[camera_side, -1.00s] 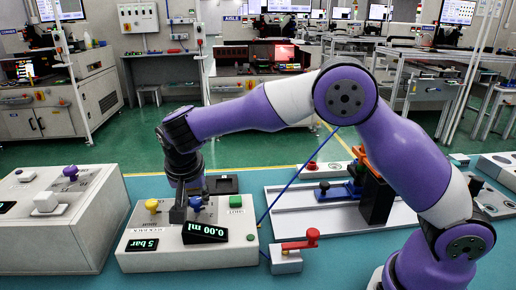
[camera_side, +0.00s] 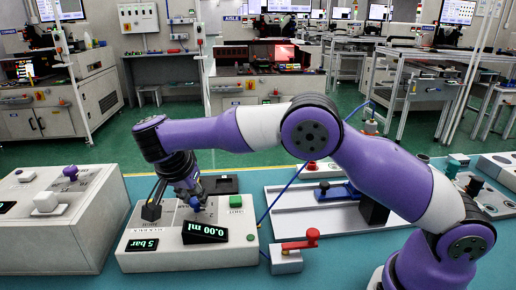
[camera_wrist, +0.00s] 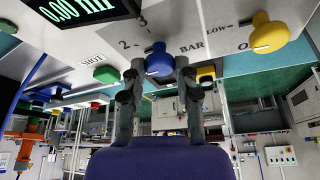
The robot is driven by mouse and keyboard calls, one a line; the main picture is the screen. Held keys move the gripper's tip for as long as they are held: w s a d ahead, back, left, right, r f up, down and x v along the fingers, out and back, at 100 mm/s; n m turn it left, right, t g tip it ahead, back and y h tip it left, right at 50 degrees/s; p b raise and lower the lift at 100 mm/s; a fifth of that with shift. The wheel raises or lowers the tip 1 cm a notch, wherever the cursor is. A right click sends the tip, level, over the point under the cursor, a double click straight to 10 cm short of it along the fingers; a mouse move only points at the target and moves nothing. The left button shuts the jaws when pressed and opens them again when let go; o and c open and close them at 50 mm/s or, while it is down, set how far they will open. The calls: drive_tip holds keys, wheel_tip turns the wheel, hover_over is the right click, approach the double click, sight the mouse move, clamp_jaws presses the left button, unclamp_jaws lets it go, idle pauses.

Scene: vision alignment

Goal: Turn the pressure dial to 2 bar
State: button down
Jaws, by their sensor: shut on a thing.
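The blue pressure dial (camera_side: 195,203) sits on top of a pale control box (camera_side: 185,258) in the side view. In the wrist view, the blue dial (camera_wrist: 158,62) stands between the two dark fingers, with printed marks 2 and 3 to its left and BAR to its right. My gripper (camera_wrist: 158,72) is shut on it. In the side view my gripper (camera_side: 178,205) reaches down to the box at a slant. The pressure readout (camera_side: 142,245) on the box front shows 5 bar. The dial's pointer cannot be made out.
The box also carries a 0.00 ml display (camera_side: 206,231) and a green button (camera_side: 236,201). A yellow knob (camera_wrist: 270,35) shows in the wrist view; my gripper hides it in the side view. Another box (camera_side: 50,235) stands left, and a red-handled valve (camera_side: 300,242) right.

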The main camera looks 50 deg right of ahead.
drive_tip(key=shift+f, duration=0.15)
drive_tip(key=c, duration=0.6)
unclamp_jaws()
